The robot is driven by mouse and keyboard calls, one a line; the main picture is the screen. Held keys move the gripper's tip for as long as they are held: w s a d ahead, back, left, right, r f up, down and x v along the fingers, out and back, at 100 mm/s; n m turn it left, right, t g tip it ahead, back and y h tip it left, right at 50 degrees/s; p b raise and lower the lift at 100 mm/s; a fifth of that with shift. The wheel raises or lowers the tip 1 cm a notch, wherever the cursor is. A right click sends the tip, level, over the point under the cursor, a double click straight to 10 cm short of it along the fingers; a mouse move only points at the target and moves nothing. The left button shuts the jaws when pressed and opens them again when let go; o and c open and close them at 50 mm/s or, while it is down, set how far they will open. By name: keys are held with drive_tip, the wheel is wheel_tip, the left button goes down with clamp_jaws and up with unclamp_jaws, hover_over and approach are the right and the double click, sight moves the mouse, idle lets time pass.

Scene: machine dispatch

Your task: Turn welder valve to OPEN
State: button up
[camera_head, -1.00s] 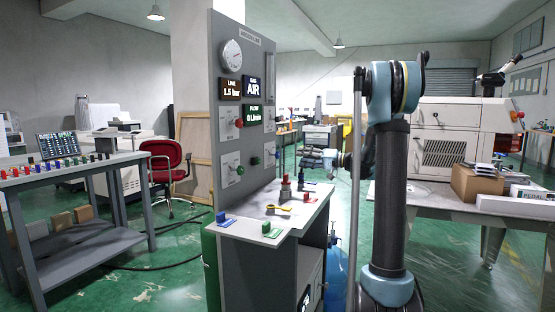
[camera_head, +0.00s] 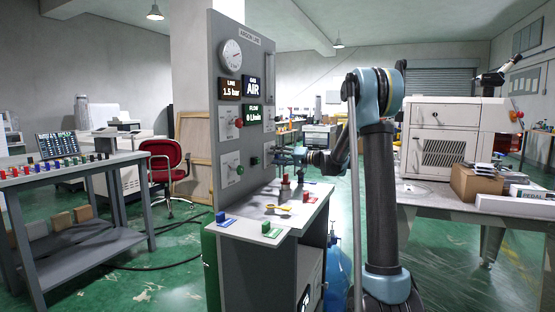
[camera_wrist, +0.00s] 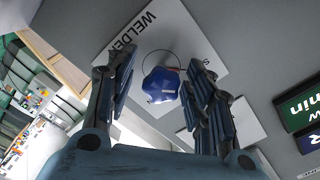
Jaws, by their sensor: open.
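The welder valve knob (camera_wrist: 161,86) is blue and lobed, on a white plate lettered "WELDER" (camera_wrist: 134,32) that is partly hidden. A thin ring and a small red mark show behind the knob. My gripper (camera_wrist: 158,66) is open, with one finger on each side of the knob in the wrist view. I cannot tell whether either finger touches it. In the head view my gripper (camera_head: 280,155) is at the right side of the grey panel (camera_head: 228,100) and hides the knob. No OPEN marking is readable.
The panel also carries a gauge (camera_head: 231,53), a red knob (camera_head: 238,123), a green knob (camera_head: 239,170) and displays. Below, a bench top (camera_head: 285,200) holds a red-topped fitting (camera_head: 285,188) and a blue block (camera_head: 221,217). A worktable with boxes (camera_head: 475,183) stands right.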

drive_tip(key=c, duration=1.1)
drive_tip(key=shift+m, duration=0.3)
drive_tip(key=m, duration=0.3)
drive_tip(key=shift+m, duration=0.3)
drive_tip(key=m, duration=0.4)
drive_tip(key=shift+m, duration=0.3)
drive_tip(key=m, duration=0.4)
drive_tip(key=shift+d, duration=0.1)
drive_tip(key=shift+m, duration=2.5)
